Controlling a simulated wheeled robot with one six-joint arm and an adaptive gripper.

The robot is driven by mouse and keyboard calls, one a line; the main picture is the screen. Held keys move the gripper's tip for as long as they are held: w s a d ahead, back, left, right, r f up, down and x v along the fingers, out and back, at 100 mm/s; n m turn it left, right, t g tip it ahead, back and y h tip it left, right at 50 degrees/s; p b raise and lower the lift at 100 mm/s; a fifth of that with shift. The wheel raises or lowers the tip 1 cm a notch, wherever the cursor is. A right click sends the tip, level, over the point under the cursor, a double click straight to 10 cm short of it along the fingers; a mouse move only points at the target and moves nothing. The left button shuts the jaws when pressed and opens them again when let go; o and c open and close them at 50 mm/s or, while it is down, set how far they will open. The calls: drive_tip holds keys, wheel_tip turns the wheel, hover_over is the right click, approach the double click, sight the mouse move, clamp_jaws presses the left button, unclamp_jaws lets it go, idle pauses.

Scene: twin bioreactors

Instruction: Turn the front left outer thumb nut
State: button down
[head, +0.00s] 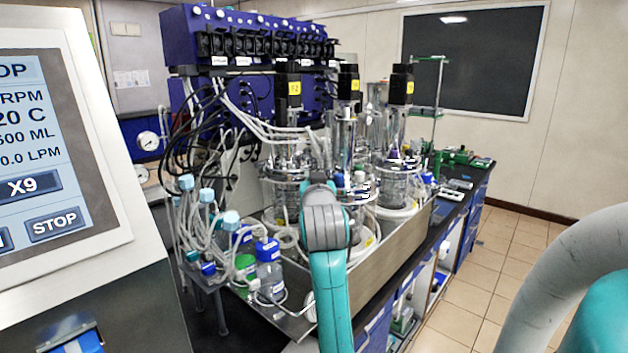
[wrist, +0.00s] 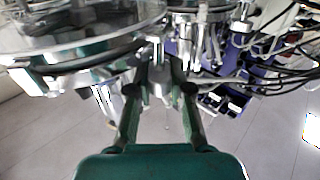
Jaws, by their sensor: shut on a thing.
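In the wrist view, the two fingers of my gripper (wrist: 160,92) reach up under the rim of a round metal vessel lid (wrist: 75,40). They are closed on a small grey metal piece, the thumb nut (wrist: 159,76), at the lid's edge. Its exact shape is blurred. In the head view, my grey and teal arm reaches to the front of the bioreactors and hides my gripper and the nut. A glass bioreactor vessel (head: 281,190) with a metal head plate stands just left of my wrist.
A steel tray (head: 392,255) holds the vessels. Bottles with blue caps (head: 269,262) and many hoses crowd the left front. A control screen (head: 50,150) stands at the far left. Blue pump units (head: 240,40) are behind. Tiled floor (head: 480,290) is clear at the right.

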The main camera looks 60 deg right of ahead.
drive_tip(key=n+t+y, duration=0.5)
drive_tip(key=shift+t+y, duration=0.3)
drive_tip(key=shift+n+y, duration=0.3)
drive_tip(key=c, duration=1)
unclamp_jaws()
drive_tip(key=shift+c, duration=0.2)
drive_tip(key=v, duration=0.7)
drive_tip(key=shift+s+f, duration=0.15)
drive_tip(key=shift+s, duration=0.1)
drive_tip(key=shift+a, duration=0.1)
